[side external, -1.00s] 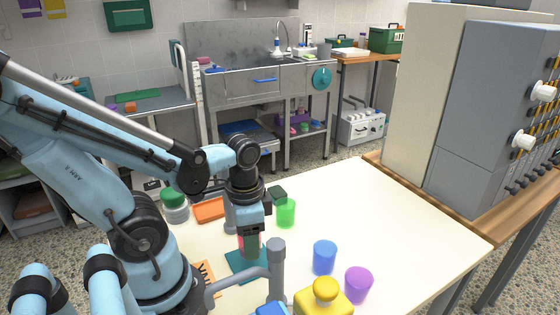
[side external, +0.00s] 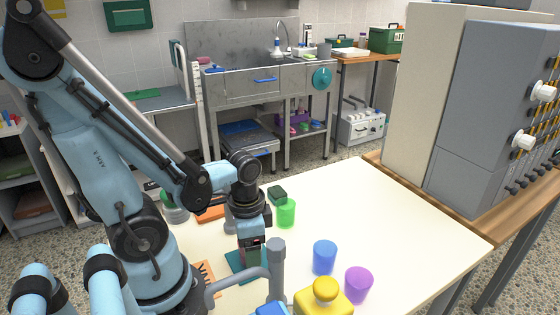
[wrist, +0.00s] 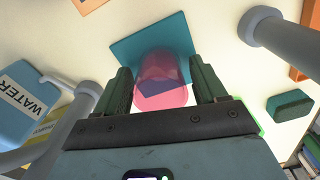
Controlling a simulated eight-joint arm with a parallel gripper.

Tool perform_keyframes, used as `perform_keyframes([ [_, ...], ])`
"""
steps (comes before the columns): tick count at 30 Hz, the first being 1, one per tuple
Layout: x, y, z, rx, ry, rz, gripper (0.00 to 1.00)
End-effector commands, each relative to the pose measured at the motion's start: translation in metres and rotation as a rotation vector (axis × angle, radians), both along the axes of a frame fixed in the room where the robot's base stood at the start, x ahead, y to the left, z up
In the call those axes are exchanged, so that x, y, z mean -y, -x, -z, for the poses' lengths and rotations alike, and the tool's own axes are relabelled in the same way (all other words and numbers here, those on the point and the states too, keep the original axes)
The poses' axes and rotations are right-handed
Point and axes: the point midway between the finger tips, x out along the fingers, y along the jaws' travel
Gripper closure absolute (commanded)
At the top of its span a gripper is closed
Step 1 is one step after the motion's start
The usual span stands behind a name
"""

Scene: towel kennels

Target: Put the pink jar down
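The pink jar (wrist: 162,90), see-through, lies between the two green fingers of my gripper (wrist: 163,85) in the wrist view. The fingers are close against its sides and look shut on it. Behind it is the teal square mat (wrist: 125,48); the jar's base is over it. In the side view my gripper (side external: 251,258) points down at the teal mat (side external: 234,260), and its fingers mostly hide the jar. I cannot tell whether the jar's base touches the mat.
A green cup (side external: 286,214) and dark green block (side external: 278,194) are behind my gripper. A blue cup (side external: 324,257), purple cup (side external: 358,285) and yellow container (side external: 323,299) stand to the right. A grey post with a rail (side external: 277,265) rises close in front. The table's right side is clear.

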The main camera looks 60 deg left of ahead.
Motion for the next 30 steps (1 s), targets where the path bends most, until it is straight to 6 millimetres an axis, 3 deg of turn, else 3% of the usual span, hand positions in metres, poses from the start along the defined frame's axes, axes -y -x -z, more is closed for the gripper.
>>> perform_keyframes([
  [14,0.000,0.000,-0.003,0.000,0.000,0.000,0.23],
  [30,0.000,0.000,-0.041,0.000,0.000,0.000,0.23],
])
